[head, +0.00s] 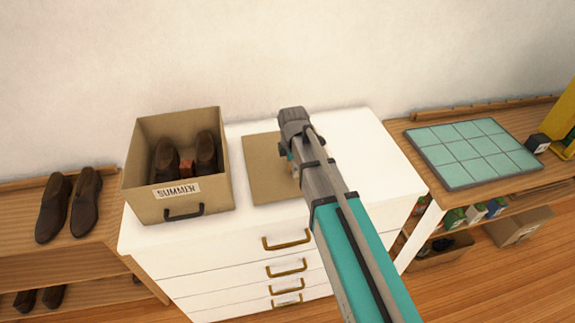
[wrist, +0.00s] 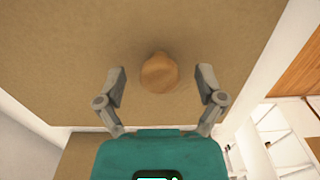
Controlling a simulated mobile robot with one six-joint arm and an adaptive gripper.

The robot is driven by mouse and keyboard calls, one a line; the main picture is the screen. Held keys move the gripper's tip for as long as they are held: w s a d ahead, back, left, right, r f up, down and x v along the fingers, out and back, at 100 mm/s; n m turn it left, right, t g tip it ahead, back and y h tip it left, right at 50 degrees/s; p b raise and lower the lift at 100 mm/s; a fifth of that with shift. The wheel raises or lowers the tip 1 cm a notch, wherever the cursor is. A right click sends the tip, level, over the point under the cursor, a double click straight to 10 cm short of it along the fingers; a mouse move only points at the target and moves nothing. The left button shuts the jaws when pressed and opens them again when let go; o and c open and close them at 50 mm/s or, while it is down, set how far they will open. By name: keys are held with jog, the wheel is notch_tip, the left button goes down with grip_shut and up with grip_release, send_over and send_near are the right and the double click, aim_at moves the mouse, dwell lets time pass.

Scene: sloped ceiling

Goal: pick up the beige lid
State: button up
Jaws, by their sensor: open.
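The beige lid (head: 262,178) is a flat, square panel lying on top of the white dresser, right of the beige box. In the wrist view the lid (wrist: 60,60) fills most of the picture, with a round wooden knob (wrist: 159,73) on it. My gripper (wrist: 161,71) is open, one finger on each side of the knob, with gaps visible on both sides. I cannot tell the fingertips' exact height against the knob. In the head view my arm covers the lid's right part and the knob.
The open beige box (head: 150,203) labelled SUMMER holds brown shoes and stands on the dresser (head: 365,150) left of the lid. More brown shoes (head: 68,205) sit on a wooden shelf at left. A teal tiled board (head: 472,152) lies on the right table. The dresser top is clear right of my arm.

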dwell(0.6)
grip_shut()
jog(key=shift+r, duration=0.15)
dwell(0.4)
notch_tip(320, 180, up, 2)
jog(key=p, duration=0.2)
jog(key=shift+r+p, duration=0.1)
jog(key=shift+p, duration=0.25)
jog(key=s+d+r+p, duration=0.3)
jog(key=s+r+p, duration=0.7)
jog(key=s, duration=0.3)
jog(key=shift+s+d+r, duration=0.2)
jog(key=shift+s+d, duration=0.05)
jog(key=shift+d, duration=0.15)
jog(key=shift+f, duration=0.1)
